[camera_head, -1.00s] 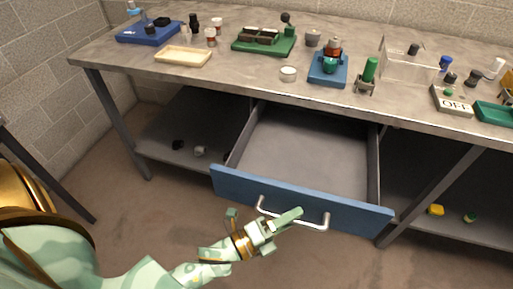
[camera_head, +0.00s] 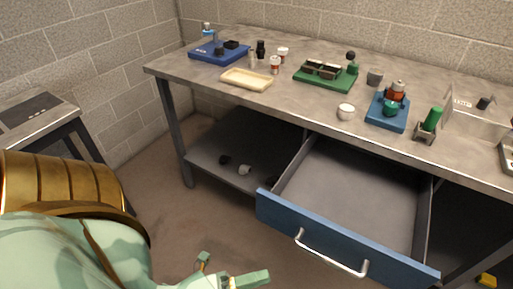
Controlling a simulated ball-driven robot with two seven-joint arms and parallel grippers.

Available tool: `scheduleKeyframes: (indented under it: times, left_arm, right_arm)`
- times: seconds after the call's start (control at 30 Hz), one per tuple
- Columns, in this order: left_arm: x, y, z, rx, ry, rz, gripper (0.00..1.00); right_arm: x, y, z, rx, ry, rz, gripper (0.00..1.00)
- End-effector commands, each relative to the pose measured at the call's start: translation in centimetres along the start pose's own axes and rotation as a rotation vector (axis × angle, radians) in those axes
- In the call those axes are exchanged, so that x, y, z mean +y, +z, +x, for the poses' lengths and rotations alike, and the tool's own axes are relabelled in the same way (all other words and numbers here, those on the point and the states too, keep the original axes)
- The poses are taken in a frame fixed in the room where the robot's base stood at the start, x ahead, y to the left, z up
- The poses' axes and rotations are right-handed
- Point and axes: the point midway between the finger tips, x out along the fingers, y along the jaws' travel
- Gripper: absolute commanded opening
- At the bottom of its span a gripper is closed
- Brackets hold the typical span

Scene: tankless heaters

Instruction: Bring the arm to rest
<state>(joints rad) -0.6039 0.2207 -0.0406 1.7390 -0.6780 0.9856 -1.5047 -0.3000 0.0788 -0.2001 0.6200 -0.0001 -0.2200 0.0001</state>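My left gripper (camera_head: 235,265) is at the bottom edge of the head view, with its pale green fingers spread apart and nothing between them. Its wrist is partly cut off by the frame. My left arm comes in from the lower left. The gripper is left of and below the silver drawer handle (camera_head: 330,256), apart from it in the picture. The drawer with the blue front (camera_head: 345,238) is pulled out, and its visible inside is empty. My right gripper is not in view.
The grey workbench (camera_head: 290,105) holds a blue tray (camera_head: 219,56), a cream tray (camera_head: 246,80), a green base (camera_head: 325,76) and a blue base (camera_head: 387,112). Small dark and white objects lie on the lower shelf (camera_head: 220,150). A second table (camera_head: 35,112) stands left. Floor shows between.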

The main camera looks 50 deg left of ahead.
Motion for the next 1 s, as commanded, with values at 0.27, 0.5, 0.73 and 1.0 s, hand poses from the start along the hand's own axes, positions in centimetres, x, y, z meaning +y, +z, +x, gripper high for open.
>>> scheduleKeyframes:
  times: [0.27, 0.5, 0.73, 1.0]
  left_arm:
    - [0.0, 0.0, 0.0, 0.0, 0.0, 0.0, 0.38]
    - [0.0, 0.0, 0.0, 0.0, 0.0, -0.001, 0.38]
    - [4.0, 0.6, -1.2, -0.07, 0.163, -0.27, 0.38]
    - [21.4, -3.0, -16.4, -0.643, 0.802, -1.006, 0.38]
  right_arm:
    - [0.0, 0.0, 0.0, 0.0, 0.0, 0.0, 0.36]
    - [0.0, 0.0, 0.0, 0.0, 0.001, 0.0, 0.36]
    - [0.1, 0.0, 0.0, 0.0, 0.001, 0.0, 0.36]
    - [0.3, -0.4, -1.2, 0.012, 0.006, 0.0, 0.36]
